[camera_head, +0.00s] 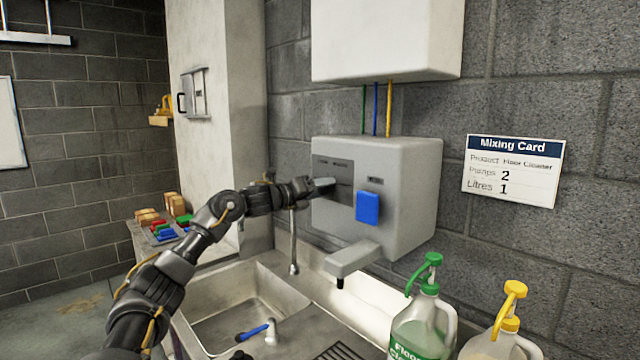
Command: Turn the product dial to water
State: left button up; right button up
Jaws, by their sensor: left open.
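A grey dispenser box (410,203) is fixed to the block wall above the sink. Its front has a dark panel (328,165) at the left and a blue push plate (368,207) at the right. My left gripper (326,184) is at the lower part of the dark panel, in front of the dispenser's face. The gripper hides whatever lies behind it, and I cannot make out the product dial. I cannot tell whether the fingers touch anything. My right gripper is not in view.
A sink (235,310) lies below, with a spout (352,258) above its right side. A green-topped bottle (422,322) and a yellow-topped bottle (500,340) stand at front right. A mixing card (512,170) hangs on the wall. Coloured pads (165,232) lie at left.

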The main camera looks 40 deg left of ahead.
pick_arm(q)
jog(key=shift+w, duration=0.15)
jog(key=c, duration=1)
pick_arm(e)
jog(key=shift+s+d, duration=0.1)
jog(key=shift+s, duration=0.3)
pick_arm(q)
jog(key=shift+d+n, duration=0.1)
jog(key=shift+n, duration=0.2)
jog(key=n, duration=0.3)
jog(key=shift+f+n+t+b, duration=0.1)
jog(key=shift+n+t+b, duration=0.2)
jog(key=shift+n, duration=0.1)
jog(key=n, duration=0.5)
jog(key=shift+n, duration=0.3)
jog(key=n+y, duration=0.1)
jog(key=n, duration=0.3)
jog(key=shift+d+t, duration=0.1)
jog(key=shift+t, duration=0.3)
jog(key=shift+n+y, duration=0.4)
jog(key=shift+n, duration=2.1)
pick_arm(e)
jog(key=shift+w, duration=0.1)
pick_arm(q)
jog(key=shift+p, duration=0.3)
